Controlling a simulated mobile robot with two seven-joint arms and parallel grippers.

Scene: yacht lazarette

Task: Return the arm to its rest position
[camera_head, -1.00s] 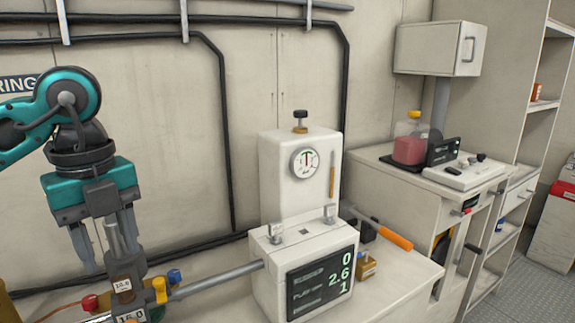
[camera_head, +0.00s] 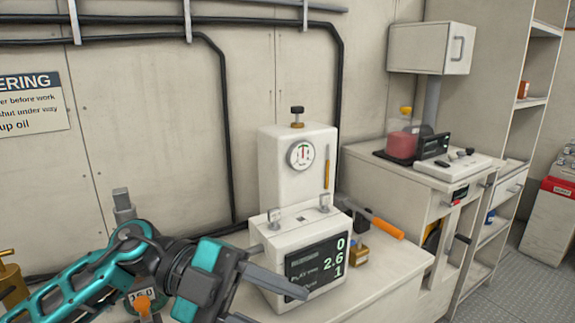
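My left arm comes in low from the left. Its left gripper (camera_head: 272,306) is at the bottom of the view, with its fingers pointing right. One finger crosses in front of the lower part of the white box with the display (camera_head: 318,262); I cannot tell whether it touches. The other finger is partly cut off by the bottom edge. The fingers are spread, with nothing seen between them. My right gripper is not in view.
A white housing with a dial gauge (camera_head: 301,155) stands behind the display box. An orange-handled lever (camera_head: 386,228) sticks out to its right. A small brass block (camera_head: 359,253) sits on the bench. A container of red fluid (camera_head: 402,145) stands on the right cabinet.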

